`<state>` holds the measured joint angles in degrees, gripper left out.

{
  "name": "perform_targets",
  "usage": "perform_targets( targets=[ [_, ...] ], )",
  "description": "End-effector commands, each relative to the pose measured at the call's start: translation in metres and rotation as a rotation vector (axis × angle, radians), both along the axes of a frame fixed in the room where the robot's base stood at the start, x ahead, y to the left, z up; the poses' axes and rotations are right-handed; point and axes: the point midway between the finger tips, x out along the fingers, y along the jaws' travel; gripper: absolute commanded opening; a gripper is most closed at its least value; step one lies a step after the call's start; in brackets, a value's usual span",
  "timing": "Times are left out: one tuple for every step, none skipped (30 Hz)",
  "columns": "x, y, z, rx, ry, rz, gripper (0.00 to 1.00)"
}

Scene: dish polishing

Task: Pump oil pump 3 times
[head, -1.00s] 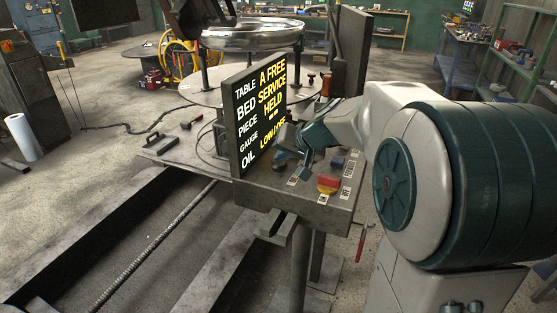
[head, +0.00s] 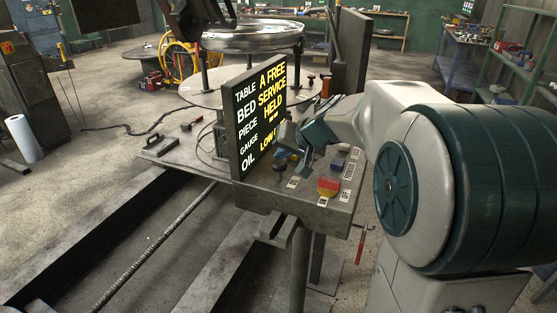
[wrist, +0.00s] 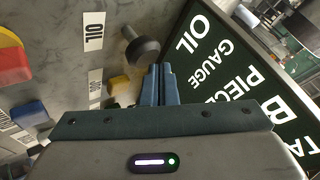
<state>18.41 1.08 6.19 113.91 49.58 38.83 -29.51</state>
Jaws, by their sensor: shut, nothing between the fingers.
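The oil pump shows in the wrist view as a dark round knob (wrist: 142,48) on a short stem, beside a white label reading OIL (wrist: 93,31). In the head view a dark knob (head: 279,165) sits on the grey panel just below the screen; it looks like the same one. My gripper (wrist: 159,70) has its two blue fingers together with nothing between them. The fingertips are close beside the knob in the wrist view; I cannot tell whether they touch. In the head view my gripper (head: 283,136) is over the panel and hides part of the screen.
The black screen (head: 261,115) stands upright beside the panel; its oil line reads LOW. A red and yellow button (head: 328,186) and a blue one (wrist: 29,114) are on the panel. A yellow knob (wrist: 119,85) lies near my fingers. A chrome ring (head: 252,36) is behind.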

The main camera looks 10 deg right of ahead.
Motion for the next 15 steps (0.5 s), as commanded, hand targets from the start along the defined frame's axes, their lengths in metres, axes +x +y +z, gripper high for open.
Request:
perform_targets(
  targets=[
    [0.000, 0.000, 0.000, 0.000, 0.000, 0.000, 0.00],
    [0.000, 0.000, 0.000, 0.000, 0.000, 0.000, 0.00],
    [0.000, 0.000, 0.000, 0.000, 0.000, 0.000, 0.00],
    [0.000, 0.000, 0.000, 0.000, 0.000, 0.000, 0.00],
    [0.000, 0.000, 0.000, 0.000, 0.000, 0.000, 0.00],
    [0.000, 0.000, 0.000, 0.000, 0.000, 0.000, 0.00],
    [0.000, 0.000, 0.001, 0.000, 0.000, 0.000, 0.00],
    [0.000, 0.000, 0.002, -0.001, 0.000, 0.001, 0.00],
    [0.000, 0.000, 0.005, -0.001, 0.000, 0.001, 0.00],
    [0.000, 0.000, 0.007, -0.001, 0.000, 0.001, 0.00],
    [0.000, 0.000, 0.010, -0.001, -0.001, 0.000, 0.00],
    [0.000, 0.000, 0.013, -0.001, -0.001, 0.000, 0.00],
    [0.000, 0.000, 0.017, -0.001, -0.001, 0.000, 0.00],
    [0.000, 0.000, 0.020, -0.001, 0.000, 0.001, 0.00],
    [0.000, 0.000, 0.024, -0.001, -0.001, 0.001, 0.00]
  ],
)
